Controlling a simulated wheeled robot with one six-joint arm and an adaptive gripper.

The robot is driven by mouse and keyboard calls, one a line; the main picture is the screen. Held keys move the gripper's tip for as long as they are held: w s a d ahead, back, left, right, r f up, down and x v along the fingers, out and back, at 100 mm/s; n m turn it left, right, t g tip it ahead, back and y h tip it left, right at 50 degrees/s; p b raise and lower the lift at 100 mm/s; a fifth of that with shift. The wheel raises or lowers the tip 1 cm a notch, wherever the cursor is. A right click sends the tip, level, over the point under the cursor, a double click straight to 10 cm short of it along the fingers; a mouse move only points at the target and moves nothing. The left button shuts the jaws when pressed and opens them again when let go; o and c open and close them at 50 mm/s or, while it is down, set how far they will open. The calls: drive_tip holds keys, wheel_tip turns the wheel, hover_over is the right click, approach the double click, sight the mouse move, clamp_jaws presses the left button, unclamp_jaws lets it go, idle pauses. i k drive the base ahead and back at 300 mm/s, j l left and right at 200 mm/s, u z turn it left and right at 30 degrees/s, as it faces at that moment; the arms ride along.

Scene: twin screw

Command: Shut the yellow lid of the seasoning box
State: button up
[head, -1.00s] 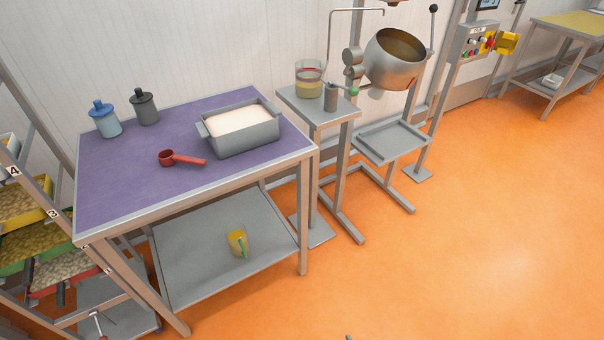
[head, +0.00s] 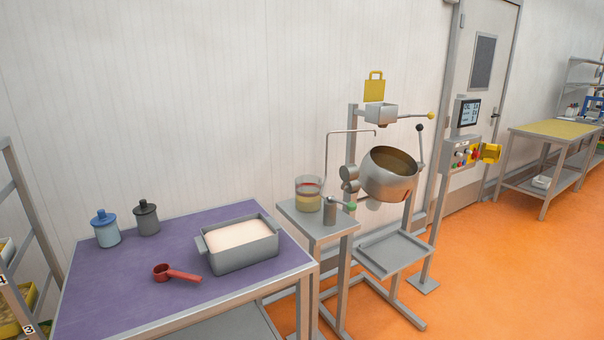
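A yellow lid (head: 374,90) with a loop handle stands upright against the white wall in the head view. Just below and in front of it is a small grey hopper-like box (head: 381,116), which appears to be the seasoning box. The lid is raised, so the box is open at the top. The box sits high on a grey post, and a rod with a yellow knob (head: 431,115) reaches out to its right. My gripper is not in view.
A tilted metal pot (head: 388,178) hangs below the box, with a black-knobbed lever at its right. A side stand holds a glass jar (head: 308,194). A purple-topped table (head: 130,285) is at the left. A control panel (head: 461,153) stands right. Orange floor (head: 480,270) is clear at right.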

sight(374, 91)
drive_tip(key=l+u, duration=0.15)
drive_tip(key=u, duration=0.4)
drive_tip(key=i+l+u, duration=0.1)
drive_tip(key=l+u, duration=0.25)
drive_tip(key=l, duration=0.35)
drive_tip(key=l+u, duration=0.35)
drive_tip(key=l, duration=1)
drive_tip(key=k+l+u, duration=0.1)
drive_tip(key=l, duration=1.1)
drive_tip(key=k+l+u, duration=0.1)
drive_tip(key=l, duration=0.55)
drive_tip(key=k+l, duration=0.1)
drive_tip(key=l, duration=0.5)
